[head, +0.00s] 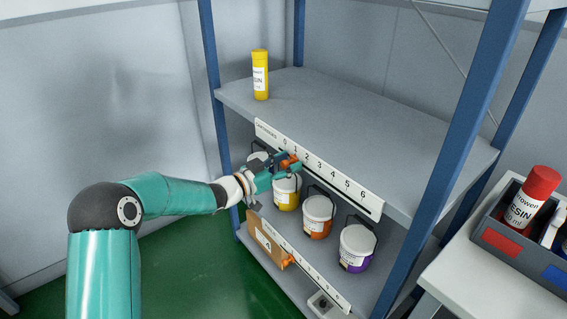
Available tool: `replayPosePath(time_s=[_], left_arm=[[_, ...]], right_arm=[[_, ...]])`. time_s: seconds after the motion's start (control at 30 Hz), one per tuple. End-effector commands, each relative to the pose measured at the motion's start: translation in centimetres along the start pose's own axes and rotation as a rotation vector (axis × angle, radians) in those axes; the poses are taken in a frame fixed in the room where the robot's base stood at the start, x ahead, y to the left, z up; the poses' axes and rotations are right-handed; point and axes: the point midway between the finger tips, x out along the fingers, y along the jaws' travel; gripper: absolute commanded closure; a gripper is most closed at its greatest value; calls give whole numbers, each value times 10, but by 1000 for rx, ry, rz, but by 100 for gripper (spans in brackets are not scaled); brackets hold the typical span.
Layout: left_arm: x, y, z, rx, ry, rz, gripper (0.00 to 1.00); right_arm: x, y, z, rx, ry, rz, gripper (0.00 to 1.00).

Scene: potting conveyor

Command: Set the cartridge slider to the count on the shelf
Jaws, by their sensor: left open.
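The cartridge rail (340,187) is a white strip on the upper shelf's front edge, marked 0 to 6. Its orange slider (291,159) sits just below the low numbers, around the 1; the exact mark is hard to tell. My left gripper (287,165) is open at the slider, with its fingers partly covering it. I cannot tell whether they touch it. One yellow cartridge (261,76) stands upright on the upper shelf (350,115) at its back left. My right gripper is not in view.
Paint-like buckets with yellow (286,193), orange (317,217) and purple (356,249) bands stand on the shelf below. A lower rail has another orange slider (288,261). A grey crate (510,262) with a red-capped bottle (531,198) stands at right.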

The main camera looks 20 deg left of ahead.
Motion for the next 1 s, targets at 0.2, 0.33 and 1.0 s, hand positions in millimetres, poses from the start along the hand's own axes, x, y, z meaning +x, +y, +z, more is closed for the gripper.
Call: replayPosePath(time_s=[0.2, 0.33, 1.0], left_arm=[[-1, 0, 2, -2, -3, -1, 49], [-7, -1, 2, -2, -5, -2, 49], [-112, -1, 2, -1, -3, 0, 49]], right_arm=[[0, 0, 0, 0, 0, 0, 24], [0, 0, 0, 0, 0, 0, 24], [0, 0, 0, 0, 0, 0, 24]])
